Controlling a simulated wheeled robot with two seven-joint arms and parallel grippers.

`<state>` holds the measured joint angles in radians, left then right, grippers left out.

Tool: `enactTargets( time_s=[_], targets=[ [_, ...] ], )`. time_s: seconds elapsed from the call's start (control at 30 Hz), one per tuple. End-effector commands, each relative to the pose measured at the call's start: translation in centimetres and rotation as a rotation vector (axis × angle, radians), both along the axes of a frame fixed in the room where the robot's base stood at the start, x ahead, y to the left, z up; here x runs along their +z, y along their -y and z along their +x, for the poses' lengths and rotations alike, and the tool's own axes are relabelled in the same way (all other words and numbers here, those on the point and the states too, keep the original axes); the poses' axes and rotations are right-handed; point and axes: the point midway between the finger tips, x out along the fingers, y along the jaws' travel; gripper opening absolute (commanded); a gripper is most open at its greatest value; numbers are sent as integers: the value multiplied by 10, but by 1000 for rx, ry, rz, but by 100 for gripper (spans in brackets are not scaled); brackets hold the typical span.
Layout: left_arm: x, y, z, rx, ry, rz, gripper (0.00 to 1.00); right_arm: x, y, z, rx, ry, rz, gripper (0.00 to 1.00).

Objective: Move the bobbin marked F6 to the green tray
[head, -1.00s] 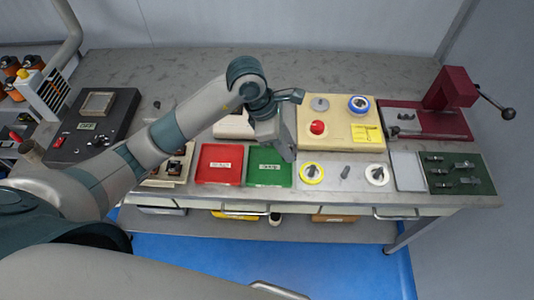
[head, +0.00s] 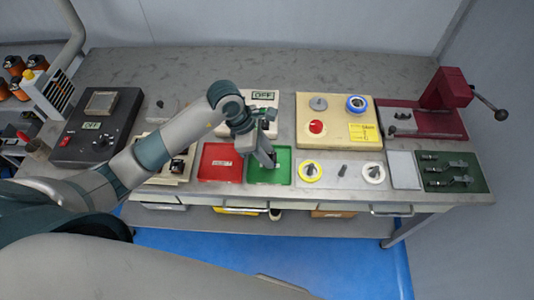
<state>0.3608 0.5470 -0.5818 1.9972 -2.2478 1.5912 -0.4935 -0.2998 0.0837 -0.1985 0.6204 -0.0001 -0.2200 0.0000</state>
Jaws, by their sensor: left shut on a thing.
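My left gripper (head: 269,160) reaches down over the green tray (head: 283,178), near its upper middle. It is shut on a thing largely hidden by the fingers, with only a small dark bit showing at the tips. I cannot read any F6 mark, nor tell whether the held thing touches the tray floor. A yellow-rimmed bobbin (head: 310,172) and a white bobbin (head: 374,173) sit on the light plate right of the tray, with a bare dark peg (head: 342,169) between them. A blue-rimmed bobbin (head: 357,104) sits on the cream panel. My right gripper is out of view.
A red tray (head: 219,176) stands directly left of the green one. Behind stands a white box marked OFF (head: 265,97). The cream panel (head: 337,142) bears a red knob (head: 316,127). A dark red press (head: 446,95) is at the right. The table's back is clear.

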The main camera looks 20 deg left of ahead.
Motion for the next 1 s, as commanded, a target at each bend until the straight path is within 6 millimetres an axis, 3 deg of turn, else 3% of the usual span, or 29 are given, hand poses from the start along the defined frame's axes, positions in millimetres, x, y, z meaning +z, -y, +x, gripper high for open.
enactTargets(
  time_s=[0.2,0.57,0.6,0.67,1.0],
  targets=[
    [-15,0,0,1,0,1,3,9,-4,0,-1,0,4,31],
    [-19,-1,0,0,1,1,3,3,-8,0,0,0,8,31],
    [-19,-1,0,0,1,1,34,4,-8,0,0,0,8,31],
    [-18,-1,0,0,1,1,48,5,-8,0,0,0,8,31],
    [-17,0,0,0,1,1,48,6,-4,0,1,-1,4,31]
  ],
)
